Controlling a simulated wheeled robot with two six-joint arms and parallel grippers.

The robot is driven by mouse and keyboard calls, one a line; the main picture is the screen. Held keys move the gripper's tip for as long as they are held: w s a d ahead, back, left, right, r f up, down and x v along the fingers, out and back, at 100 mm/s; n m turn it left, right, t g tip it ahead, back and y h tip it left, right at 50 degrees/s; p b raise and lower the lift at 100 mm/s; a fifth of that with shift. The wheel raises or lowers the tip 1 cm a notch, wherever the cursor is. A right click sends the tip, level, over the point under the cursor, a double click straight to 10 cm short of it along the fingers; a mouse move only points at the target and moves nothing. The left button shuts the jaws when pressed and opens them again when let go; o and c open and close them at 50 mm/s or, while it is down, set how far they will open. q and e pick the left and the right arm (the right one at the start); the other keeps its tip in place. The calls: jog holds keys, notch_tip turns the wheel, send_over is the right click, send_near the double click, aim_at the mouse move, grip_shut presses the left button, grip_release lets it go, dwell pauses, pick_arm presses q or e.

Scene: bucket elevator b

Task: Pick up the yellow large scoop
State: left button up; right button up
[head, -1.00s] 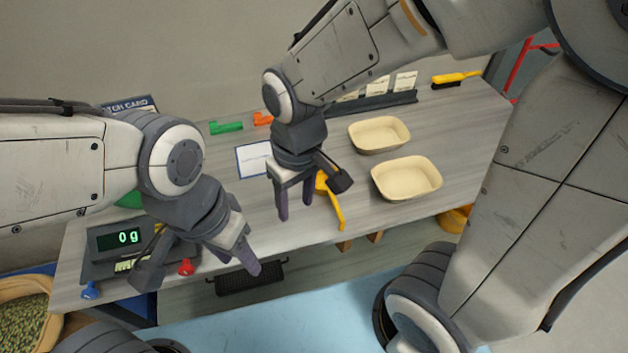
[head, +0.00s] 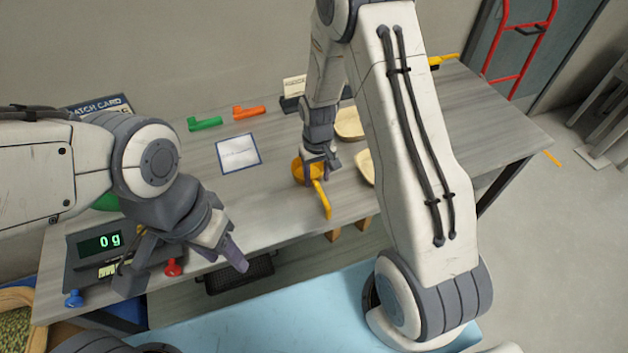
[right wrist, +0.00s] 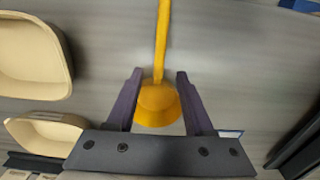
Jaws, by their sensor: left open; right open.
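The yellow large scoop (head: 323,196) lies on the grey table, its bowl at the back and its handle pointing toward the front edge. In the right wrist view the scoop (right wrist: 158,100) shows between the two purple fingers, with the bowl nearest the palm and the handle running away. My right gripper (head: 322,172) is open above the scoop's bowl; it also shows in the right wrist view (right wrist: 158,75), with gaps between fingers and handle. My left gripper (head: 238,258) is open and empty over the table's front left, near the scale (head: 95,250).
Two cream trays (head: 349,124) stand right of the scoop, partly hidden by my right arm. A green scoop (head: 205,123), an orange scoop (head: 249,112) and a white card (head: 238,153) lie behind. Red (head: 173,267) and blue (head: 74,298) small items lie by the scale.

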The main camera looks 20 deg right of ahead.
aim_at(318, 185)
notch_tip(318, 185, down, 4)
jog(key=shift+d+f+p, duration=0.1)
jog(key=shift+d+p, duration=0.05)
jog(key=shift+p, duration=0.65)
jog(key=shift+f, duration=0.45)
grip_shut()
